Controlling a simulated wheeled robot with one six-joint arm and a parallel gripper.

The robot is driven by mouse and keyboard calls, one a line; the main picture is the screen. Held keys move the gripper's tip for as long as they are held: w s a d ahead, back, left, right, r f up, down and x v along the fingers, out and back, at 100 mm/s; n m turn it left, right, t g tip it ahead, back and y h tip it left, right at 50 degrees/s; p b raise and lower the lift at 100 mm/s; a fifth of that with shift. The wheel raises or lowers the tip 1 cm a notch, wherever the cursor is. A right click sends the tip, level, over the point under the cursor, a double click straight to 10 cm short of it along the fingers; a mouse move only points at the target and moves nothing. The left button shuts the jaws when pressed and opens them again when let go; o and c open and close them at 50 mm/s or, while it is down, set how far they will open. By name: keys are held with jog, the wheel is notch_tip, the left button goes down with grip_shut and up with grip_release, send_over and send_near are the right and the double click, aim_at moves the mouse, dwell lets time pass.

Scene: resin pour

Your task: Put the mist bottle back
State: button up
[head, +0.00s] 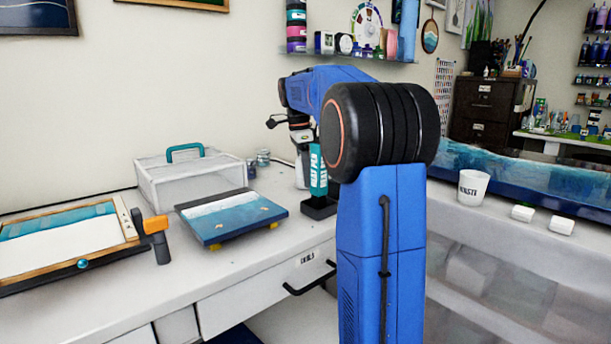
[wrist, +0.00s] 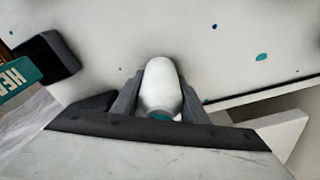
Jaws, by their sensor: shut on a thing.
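The mist bottle, a white rounded bottle (wrist: 160,82) with a teal band at its lower end in the picture, sits between the fingers of my gripper (wrist: 158,95) in the wrist view. The gripper is shut on it. In the head view a white body, seemingly the bottle (head: 301,170), shows below my wrist, left of the teal block. My arm hides much of this spot. I cannot tell whether the bottle touches the white tabletop (wrist: 120,20).
A teal lettered heat pen block (head: 318,172) stands in a black holder (head: 318,209) close by. A seascape panel (head: 230,215), a clear lidded box (head: 190,178) and an orange-handled tool (head: 156,226) are to the left. A white waste cup (head: 472,187) stands right.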

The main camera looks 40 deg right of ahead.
jog(key=shift+f, duration=0.1)
jog(key=o, duration=1.3)
jog(key=r, duration=0.7)
jog(key=a+r, duration=0.1)
jog(key=r, duration=0.3)
jog(key=shift+w+a+r, duration=0.1)
jog(key=shift+w+r, duration=0.1)
jog(key=shift+w, duration=0.15)
jog(key=shift+r, duration=0.35)
